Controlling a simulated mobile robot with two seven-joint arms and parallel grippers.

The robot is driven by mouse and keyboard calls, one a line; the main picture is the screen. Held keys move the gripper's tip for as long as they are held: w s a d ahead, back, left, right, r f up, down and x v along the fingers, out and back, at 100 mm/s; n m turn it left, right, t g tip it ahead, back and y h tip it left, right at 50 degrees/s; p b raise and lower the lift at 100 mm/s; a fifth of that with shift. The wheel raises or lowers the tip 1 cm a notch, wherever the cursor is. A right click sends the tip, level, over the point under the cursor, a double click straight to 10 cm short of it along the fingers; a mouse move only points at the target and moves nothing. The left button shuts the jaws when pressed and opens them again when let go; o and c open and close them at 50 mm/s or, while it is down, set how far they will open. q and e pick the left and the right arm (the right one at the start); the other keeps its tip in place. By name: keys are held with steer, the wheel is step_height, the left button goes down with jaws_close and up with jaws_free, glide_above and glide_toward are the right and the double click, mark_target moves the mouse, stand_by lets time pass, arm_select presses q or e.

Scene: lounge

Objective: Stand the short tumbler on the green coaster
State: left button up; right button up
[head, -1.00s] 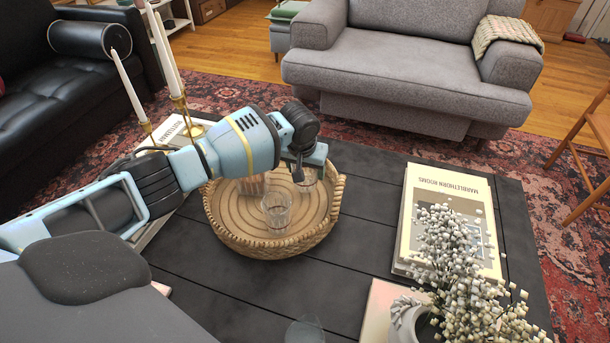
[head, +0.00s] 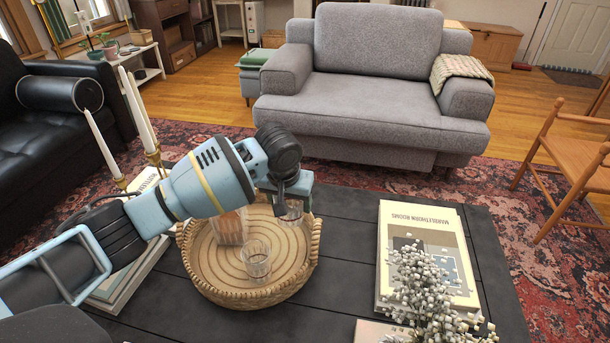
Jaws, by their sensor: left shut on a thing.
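My left gripper (head: 290,203) is shut on a clear glass tumbler (head: 291,216) at the back right of the round woven tray (head: 310,262). The gripper hides the upper part of this glass. I cannot tell whether its base touches the tray. Another clear glass (head: 256,262) stands upright in the tray, nearer to me. A pinkish ribbed glass (head: 229,228) stands behind it, partly covered by my left arm. I cannot tell for sure which glass is the short tumbler. No green coaster shows. My right gripper is out of view.
The tray is on a dark plank table (head: 350,232). A Marblethorn Rooms book (head: 436,222) and a white flower sprig (head: 432,290) are on the right. Candles (head: 140,112) and stacked books (head: 125,278) are on the left. Bare tabletop lies between tray and right-hand book.

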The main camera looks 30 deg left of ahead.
arm_select(q)
steer(key=s+d+r+m, duration=0.1)
steer(key=s+d+r, duration=0.2)
steer(key=s, duration=0.6)
steer(key=s+d+r+m, duration=0.1)
steer(key=s+d+r, duration=0.3)
steer(key=s, duration=0.6)
steer(key=shift+r+h, duration=0.3)
steer(key=shift+r, duration=0.55)
steer(key=shift+s, duration=0.1)
